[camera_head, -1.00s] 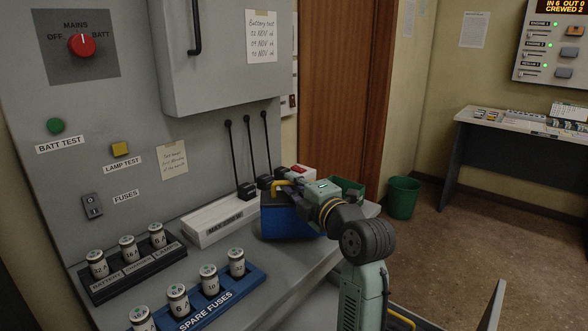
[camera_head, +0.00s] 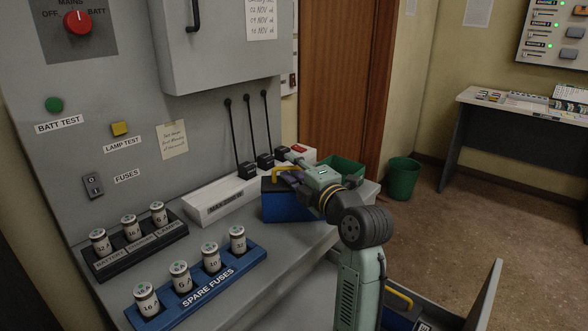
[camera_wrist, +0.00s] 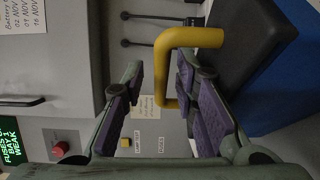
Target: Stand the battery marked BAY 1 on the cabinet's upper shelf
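A blue battery (camera_head: 285,207) with a black top and a yellow handle (camera_head: 284,169) stands upright on the counter. No bay marking is readable on it. My gripper (camera_head: 288,176) is at its handle. In the wrist view my gripper (camera_wrist: 160,78) is open, with a gap between its purple-padded fingers. The yellow handle (camera_wrist: 190,38) reaches into that gap, close to the right finger. A grey wall cabinet (camera_head: 222,55) with a dark handle has its door shut; no shelf shows. A second yellow handle on a dark-topped object (camera_head: 398,300) shows low at the right, partly hidden by my arm.
The spare-fuse rack (camera_head: 200,290) and a black fuse rack (camera_head: 125,250) are at the left. A green tray (camera_head: 345,170) is behind my gripper. A grey panel (camera_head: 486,300) stands at the lower right.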

